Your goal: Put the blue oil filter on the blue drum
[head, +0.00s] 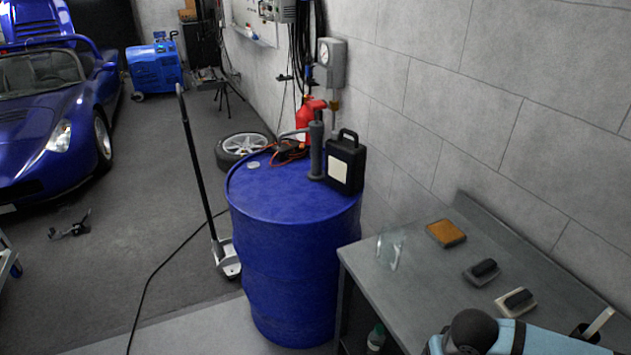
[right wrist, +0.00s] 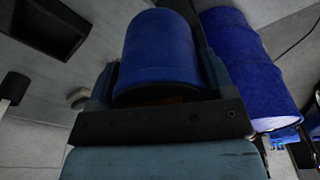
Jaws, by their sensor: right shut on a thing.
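The blue oil filter (right wrist: 158,45) is a plain blue cylinder in the right wrist view. My right gripper (right wrist: 160,78) is shut on it, with a finger on each side. The blue drum (head: 285,210) stands upright left of the workbench in the head view, the front left of its top bare. The drum also shows in the right wrist view (right wrist: 250,65), to the right of the held filter and apart from it. In the head view only part of my right arm shows at the bottom right; the filter is out of frame there. My left gripper is not in view.
A black jug (head: 345,163), a grey cylinder (head: 317,150), a red can (head: 308,118) and an orange cable crowd the drum's back. The grey workbench (head: 410,285) holds a glass mug (head: 390,250), a sponge (head: 446,233) and brushes. A floor jack (head: 226,258) stands left of the drum.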

